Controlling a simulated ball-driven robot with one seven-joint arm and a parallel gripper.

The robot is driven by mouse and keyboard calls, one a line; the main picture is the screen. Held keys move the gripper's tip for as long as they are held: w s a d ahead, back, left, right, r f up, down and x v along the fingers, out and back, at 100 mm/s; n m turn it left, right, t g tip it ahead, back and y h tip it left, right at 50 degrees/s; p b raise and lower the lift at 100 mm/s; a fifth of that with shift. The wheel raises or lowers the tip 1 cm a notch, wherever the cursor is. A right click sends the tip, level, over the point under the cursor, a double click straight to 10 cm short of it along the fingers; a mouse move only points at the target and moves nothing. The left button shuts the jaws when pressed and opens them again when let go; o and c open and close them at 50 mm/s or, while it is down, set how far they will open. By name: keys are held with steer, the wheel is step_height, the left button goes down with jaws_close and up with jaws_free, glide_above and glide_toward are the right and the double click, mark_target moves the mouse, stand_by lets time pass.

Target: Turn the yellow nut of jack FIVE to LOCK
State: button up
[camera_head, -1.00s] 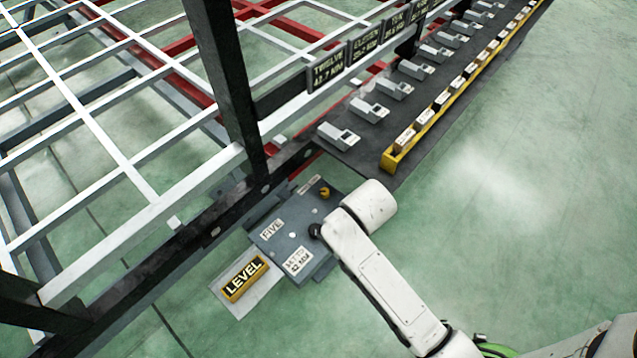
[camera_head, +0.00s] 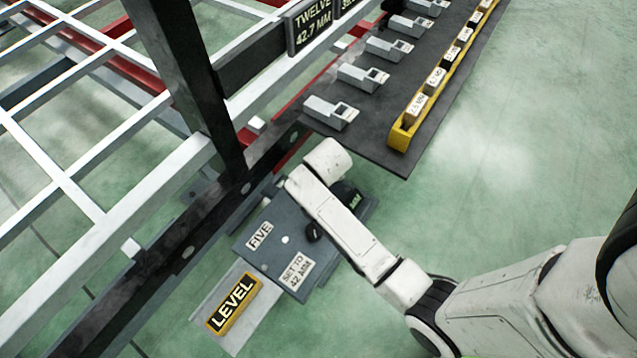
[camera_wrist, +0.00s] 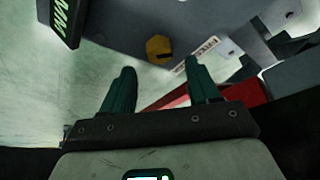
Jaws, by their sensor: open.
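The jack FIVE box (camera_head: 268,236) is a grey-blue plate beside the black chassis beam, with labels FIVE and SET TO 42 MM. In the wrist view the yellow nut (camera_wrist: 158,48) shows on the grey jack face (camera_wrist: 120,22), with a dark slot in it. My gripper (camera_wrist: 155,75) is open, its two dark green fingers apart and pointing toward the jack. The nut lies beyond the fingertips, between their lines and nearer the right finger. It appears apart from both fingers. In the head view my arm hides the nut and the gripper's fingers.
A yellow LEVEL block (camera_head: 234,303) lies on a pale plate beside the jack. The black chassis beam (camera_head: 170,262) and a dark upright post (camera_head: 190,80) stand left. A dark bench (camera_head: 372,130) with grey devices and a yellow rack (camera_head: 398,138) is behind. Open green floor lies right.

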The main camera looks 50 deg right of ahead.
steer(key=b+x, duration=0.2)
steer(key=x, duration=0.3)
steer(key=shift+s, duration=0.1)
steer(key=shift+c, duration=0.4)
steer(key=c, duration=1)
steer(key=shift+o, duration=0.2)
